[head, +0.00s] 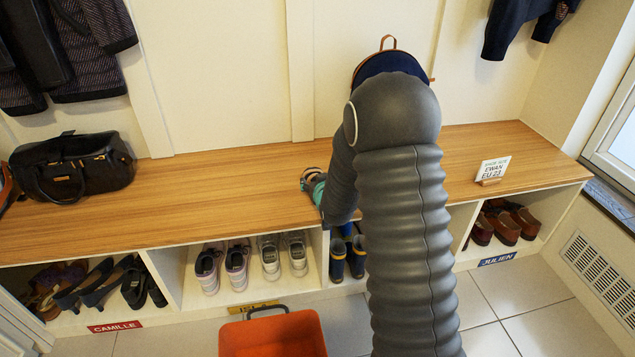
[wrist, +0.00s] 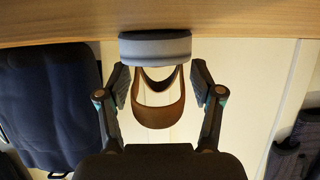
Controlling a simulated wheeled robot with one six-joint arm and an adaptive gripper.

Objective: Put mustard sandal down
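The mustard sandal (wrist: 158,113) shows in the wrist view as brown-mustard straps on a grey sole, with the sole toward the bench. In the head view the sandal (head: 312,174) is a small strapped shape at the bench top's middle, at the end of my gripper (head: 318,189), which my arm partly hides. The wooden bench top (head: 225,197) lies under it. I cannot tell whether the sole touches the wood.
A dark blue backpack (head: 386,64) stands behind my arm. A black bag (head: 72,165) is on the bench's left, a size sign (head: 494,168) on its right. Cubbies below hold sneakers (head: 238,262), boots (head: 338,258) and brown shoes (head: 505,225). An orange bin (head: 272,335) stands in front.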

